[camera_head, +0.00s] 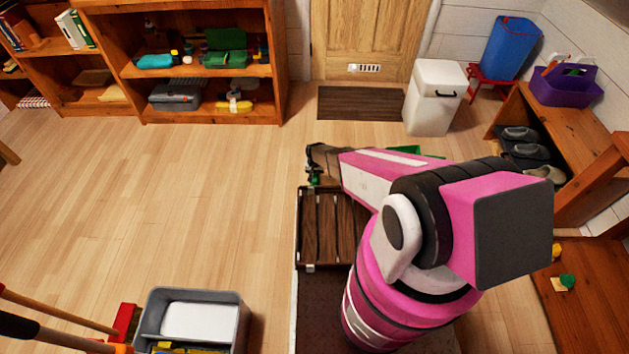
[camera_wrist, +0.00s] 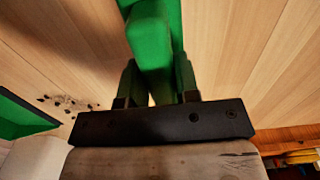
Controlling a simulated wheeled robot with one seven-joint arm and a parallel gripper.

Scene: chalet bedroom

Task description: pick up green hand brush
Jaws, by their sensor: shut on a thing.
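The green hand brush (camera_wrist: 150,45) shows close up in the wrist view, between the two fingers of my gripper (camera_wrist: 158,85). My gripper is shut on it. The brush runs up out of the top of the wrist view, so its far end is cut off. In the head view my gripper (camera_head: 313,168) is at the end of the pink arm, above the floor, with a small bit of green at its tip. Most of the brush is hidden there.
A green dustpan-like thing (camera_wrist: 22,118) lies at the left of the wrist view, with dark crumbs (camera_wrist: 65,103) on the floor beside it. A white bin (camera_head: 434,97) stands behind.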

